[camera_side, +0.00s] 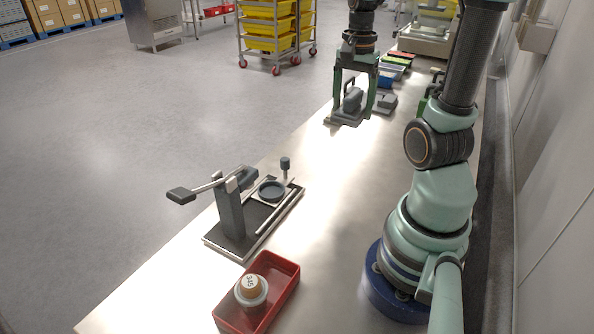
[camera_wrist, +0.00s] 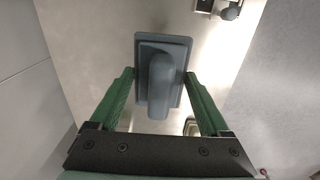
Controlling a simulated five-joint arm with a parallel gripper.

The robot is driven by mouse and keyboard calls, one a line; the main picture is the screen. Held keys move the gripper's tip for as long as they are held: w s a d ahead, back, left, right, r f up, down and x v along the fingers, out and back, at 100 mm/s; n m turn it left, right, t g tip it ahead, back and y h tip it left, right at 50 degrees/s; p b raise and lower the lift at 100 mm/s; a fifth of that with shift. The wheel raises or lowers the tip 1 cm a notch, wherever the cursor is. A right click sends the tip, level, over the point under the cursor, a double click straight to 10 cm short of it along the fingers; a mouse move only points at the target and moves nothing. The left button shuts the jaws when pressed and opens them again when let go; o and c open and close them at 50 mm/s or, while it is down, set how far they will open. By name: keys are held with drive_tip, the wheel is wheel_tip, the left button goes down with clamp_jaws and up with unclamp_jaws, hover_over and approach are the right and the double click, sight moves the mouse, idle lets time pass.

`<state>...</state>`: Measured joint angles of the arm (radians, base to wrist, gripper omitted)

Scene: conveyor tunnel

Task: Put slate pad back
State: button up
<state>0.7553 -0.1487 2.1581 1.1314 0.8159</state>
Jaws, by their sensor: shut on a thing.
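The slate pad is a blue-grey rectangular plate with a raised, rounded grip; it fills the middle of the wrist view (camera_wrist: 144,105). My gripper (camera_wrist: 161,72) has its green fingers at the pad's two long sides and is shut on it. In the side view my gripper (camera_side: 354,116) points down over the far part of the table, with the slate pad (camera_side: 352,100) between its fingers. The pad is low over the table; I cannot tell whether it touches the surface.
A smaller grey block (camera_side: 386,103) lies right of my gripper, with coloured trays (camera_side: 396,62) behind. A lever press (camera_side: 232,215) and a red tray (camera_side: 284,282) holding a round, numbered piece (camera_side: 250,287) stand nearer the camera. The table (camera_side: 310,180) between is clear.

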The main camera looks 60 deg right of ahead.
sight(346, 187)
drive_tip(key=shift+s+a+r, duration=0.15)
drive_tip(key=shift+s+a, duration=0.1)
drive_tip(key=shift+s, duration=0.1)
drive_tip(key=shift+s+a, duration=0.1)
drive_tip(key=shift+s, duration=0.05)
wheel_tip(346, 187, down, 20)
idle(0.3)
drive_tip(key=o, duration=1)
